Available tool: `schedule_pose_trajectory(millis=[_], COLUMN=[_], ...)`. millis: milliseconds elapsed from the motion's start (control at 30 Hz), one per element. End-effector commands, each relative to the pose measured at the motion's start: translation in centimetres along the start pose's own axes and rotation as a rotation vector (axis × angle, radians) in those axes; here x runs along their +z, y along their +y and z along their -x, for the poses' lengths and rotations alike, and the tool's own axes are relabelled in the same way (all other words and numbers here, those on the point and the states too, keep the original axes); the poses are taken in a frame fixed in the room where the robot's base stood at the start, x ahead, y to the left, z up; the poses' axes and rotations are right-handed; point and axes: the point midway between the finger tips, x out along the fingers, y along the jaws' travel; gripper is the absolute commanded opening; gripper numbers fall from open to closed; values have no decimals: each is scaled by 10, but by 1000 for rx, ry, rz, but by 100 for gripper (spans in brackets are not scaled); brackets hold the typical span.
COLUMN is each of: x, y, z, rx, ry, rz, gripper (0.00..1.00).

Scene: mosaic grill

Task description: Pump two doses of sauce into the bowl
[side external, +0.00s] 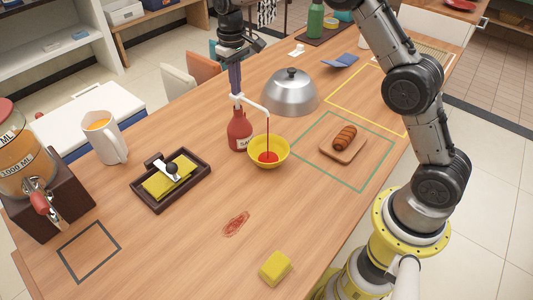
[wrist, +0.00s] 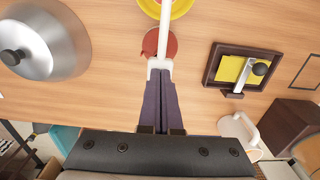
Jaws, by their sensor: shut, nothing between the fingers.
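The red sauce bottle (side external: 239,132) stands upright on the table, with a white pump head (side external: 252,104) whose spout reaches right over the yellow bowl (side external: 283,155). A thin red stream drops from the spout, and red sauce (side external: 267,157) lies in the bowl. My gripper (side external: 236,92) points down with its fingers shut and empty, tips at the top of the pump head. In the wrist view, the fingertips (wrist: 160,70) meet the white pump head (wrist: 165,45), with the red bottle (wrist: 173,45) and yellow bowl (wrist: 181,8) beyond; the bowl is cut off by the frame edge.
A metal dome (side external: 290,92) stands behind the bowl. A wooden board (side external: 334,155) with a browned food item is to the right. A dark tray (side external: 140,190) with a yellow piece is at left. A red smear (side external: 236,223) and yellow sponge (side external: 275,268) lie in front.

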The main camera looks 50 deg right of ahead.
Motion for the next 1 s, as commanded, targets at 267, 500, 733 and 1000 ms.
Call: schedule_pose_trajectory(millis=[267, 500, 733, 1000], x=[1, 1, 1, 0], y=[0, 0, 0, 0], z=[-9, -4, 11, 28], rx=[0, 0, 0, 0], ry=[-6, -6, -6, -4], rz=[0, 0, 0, 0], gripper=[0, 0, 0, 0])
